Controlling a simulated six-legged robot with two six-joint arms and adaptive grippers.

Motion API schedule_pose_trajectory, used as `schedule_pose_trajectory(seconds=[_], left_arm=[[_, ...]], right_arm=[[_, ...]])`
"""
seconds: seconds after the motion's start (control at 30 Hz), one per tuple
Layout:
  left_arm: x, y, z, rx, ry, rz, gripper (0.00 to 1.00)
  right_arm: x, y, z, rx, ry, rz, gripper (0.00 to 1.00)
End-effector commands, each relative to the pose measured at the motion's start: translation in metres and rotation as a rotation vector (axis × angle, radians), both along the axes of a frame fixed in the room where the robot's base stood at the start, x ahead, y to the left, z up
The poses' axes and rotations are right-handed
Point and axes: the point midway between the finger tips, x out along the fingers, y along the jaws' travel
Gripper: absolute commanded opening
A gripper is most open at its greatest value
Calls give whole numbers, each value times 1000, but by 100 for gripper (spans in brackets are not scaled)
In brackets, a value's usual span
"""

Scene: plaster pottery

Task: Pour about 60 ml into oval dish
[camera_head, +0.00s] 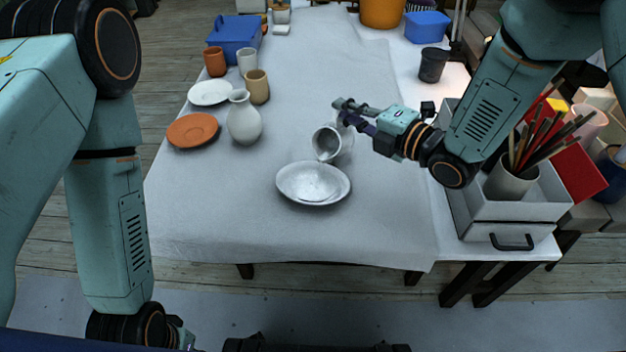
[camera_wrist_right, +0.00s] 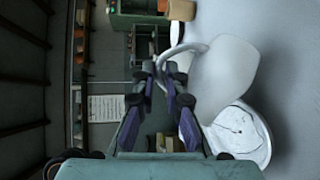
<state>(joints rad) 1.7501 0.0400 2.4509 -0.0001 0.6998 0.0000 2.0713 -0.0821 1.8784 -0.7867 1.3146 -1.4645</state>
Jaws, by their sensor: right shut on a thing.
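My right gripper (camera_head: 346,115) is shut on the handle of a pale grey-white jug (camera_head: 345,141). In the right wrist view the fingers (camera_wrist_right: 162,72) close on the handle beside the jug (camera_wrist_right: 222,72). The jug is tipped far over, its mouth toward the lower left, above the far rim of the oval dish (camera_head: 287,190). A pale streak shows at its lip. The dish lies on the cloth; a pale patch covers its inside, and the right wrist view shows the dish (camera_wrist_right: 265,148) too. The liquid's depth cannot be read. My left arm shows, but not its fingers.
A white vase (camera_head: 244,120), terracotta plate (camera_head: 192,130), white plate (camera_head: 209,93) and several cups stand at the left. A grey drawer box (camera_head: 508,210) with a brush pot (camera_head: 508,184) is at the right. The cloth in front of the dish is clear.

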Motion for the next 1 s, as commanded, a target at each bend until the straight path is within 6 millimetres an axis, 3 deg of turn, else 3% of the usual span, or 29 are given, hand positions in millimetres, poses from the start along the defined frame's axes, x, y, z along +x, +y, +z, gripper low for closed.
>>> schedule_pose_trajectory(seconds=[1.0], left_arm=[[0,0,-3,0,-1,0,40]], right_arm=[[-2,-4,6,-28,-72,4,0]])
